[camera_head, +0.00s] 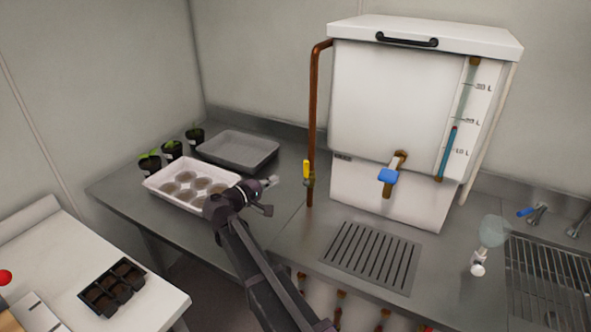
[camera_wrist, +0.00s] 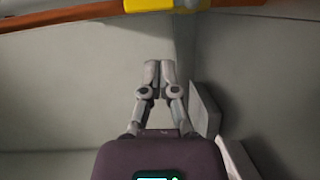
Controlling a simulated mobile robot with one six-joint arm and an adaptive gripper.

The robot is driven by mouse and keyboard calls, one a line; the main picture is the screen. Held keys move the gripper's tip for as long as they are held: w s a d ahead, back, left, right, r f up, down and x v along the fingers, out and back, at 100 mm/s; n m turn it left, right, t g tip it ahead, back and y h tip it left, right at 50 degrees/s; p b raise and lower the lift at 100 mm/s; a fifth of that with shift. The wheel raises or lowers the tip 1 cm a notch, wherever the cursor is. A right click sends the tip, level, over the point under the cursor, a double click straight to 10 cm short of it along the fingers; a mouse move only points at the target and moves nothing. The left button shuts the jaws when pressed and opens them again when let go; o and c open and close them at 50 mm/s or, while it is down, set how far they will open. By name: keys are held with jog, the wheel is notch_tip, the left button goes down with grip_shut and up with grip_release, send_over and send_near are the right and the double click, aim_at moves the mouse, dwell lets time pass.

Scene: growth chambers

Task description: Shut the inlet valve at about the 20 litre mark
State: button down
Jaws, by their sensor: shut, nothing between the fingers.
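The inlet valve (camera_head: 307,169) has a yellow handle on the copper pipe (camera_head: 313,110) left of the white tank (camera_head: 395,95). The handle stands upright, in line with the pipe. In the sight tube (camera_head: 446,150), the blue column tops out just below the 20 L mark (camera_head: 471,121). My gripper (camera_head: 274,181) is left of the valve and apart from it. In the wrist view its fingers (camera_wrist: 159,68) are together and empty. The yellow valve part (camera_wrist: 150,4) and pipe (camera_wrist: 70,17) cross the top edge there, partly cut off.
A blue-handled tap (camera_head: 388,176) is on the tank front above a drain grate (camera_head: 372,256). A white tray with round cells (camera_head: 158,191), a grey tray (camera_head: 238,150) and potted seedlings (camera_head: 172,150) stand left.

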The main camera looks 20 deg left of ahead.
aim_at(306, 174)
jog(key=a, duration=0.1)
jog(key=s+a, duration=0.1)
jog(key=a+r+t, duration=0.1)
jog(key=shift+s+a+n+y, duration=0.15)
jog(key=shift+s+n+y, duration=0.15)
jog(key=shift+s+n, duration=0.1)
jog(key=shift+w, duration=0.15)
jog(key=w+d, duration=0.7)
jog(key=w, duration=0.2)
dwell(0.3)
jog(key=shift+w+d, duration=0.2)
jog(key=shift+d, duration=0.1)
dwell(0.4)
